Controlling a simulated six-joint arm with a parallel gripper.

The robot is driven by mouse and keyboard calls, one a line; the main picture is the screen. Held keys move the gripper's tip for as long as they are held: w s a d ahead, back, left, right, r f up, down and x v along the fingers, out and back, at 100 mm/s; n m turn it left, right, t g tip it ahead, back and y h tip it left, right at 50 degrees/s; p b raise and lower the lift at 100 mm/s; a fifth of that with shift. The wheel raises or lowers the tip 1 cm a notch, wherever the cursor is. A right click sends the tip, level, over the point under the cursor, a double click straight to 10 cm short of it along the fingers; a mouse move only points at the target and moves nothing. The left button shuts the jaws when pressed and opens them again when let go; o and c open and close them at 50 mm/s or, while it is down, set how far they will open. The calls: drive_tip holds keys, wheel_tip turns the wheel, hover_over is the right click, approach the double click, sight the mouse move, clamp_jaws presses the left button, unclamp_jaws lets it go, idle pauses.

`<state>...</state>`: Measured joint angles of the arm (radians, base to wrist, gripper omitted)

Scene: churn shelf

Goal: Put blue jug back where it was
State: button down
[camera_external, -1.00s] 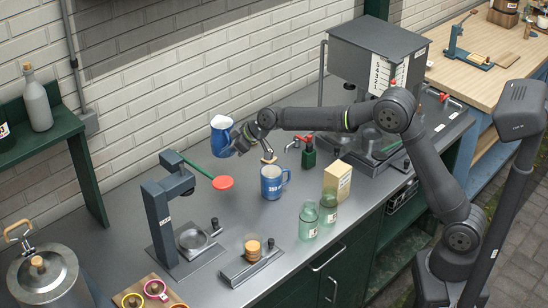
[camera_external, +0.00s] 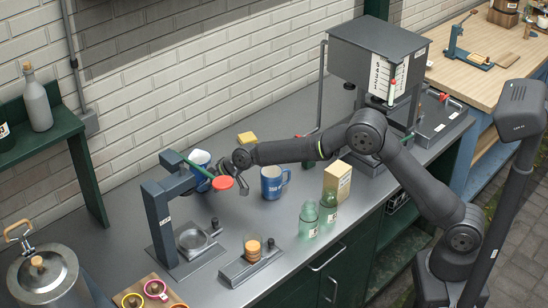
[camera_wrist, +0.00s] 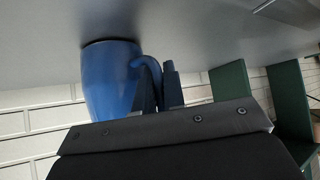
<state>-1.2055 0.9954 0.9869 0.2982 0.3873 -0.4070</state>
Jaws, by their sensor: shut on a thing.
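The blue jug (camera_external: 199,184) stands roughly upright behind the red-tipped lever of the grey press, its pale inside showing at the top. My gripper (camera_external: 224,170) is to its right, shut on its handle. In the wrist view the jug (camera_wrist: 108,85) appears upside down with its base at or very near the grey counter, and my gripper's dark fingers (camera_wrist: 160,90) are at the handle. I cannot tell whether the base touches. A second blue mug (camera_external: 270,183) with a white label stands upright on the counter to the right.
The grey press (camera_external: 160,215) and its green lever with red end (camera_external: 222,183) stand close in front of the jug. Two green glass jars (camera_external: 308,215), a cream box (camera_external: 338,180) and a yellow block (camera_external: 247,138) are on the counter. The counter along the back wall is mostly clear.

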drive_tip(key=shift+f, duration=0.1)
drive_tip(key=c, duration=1.5)
unclamp_jaws()
drive_tip(key=shift+d+r, duration=0.15)
drive_tip(key=shift+r, duration=0.25)
drive_tip(key=v, duration=1.1)
drive_tip(key=shift+d+r, duration=0.1)
drive_tip(key=shift+d, duration=0.15)
drive_tip(key=x, duration=1.2)
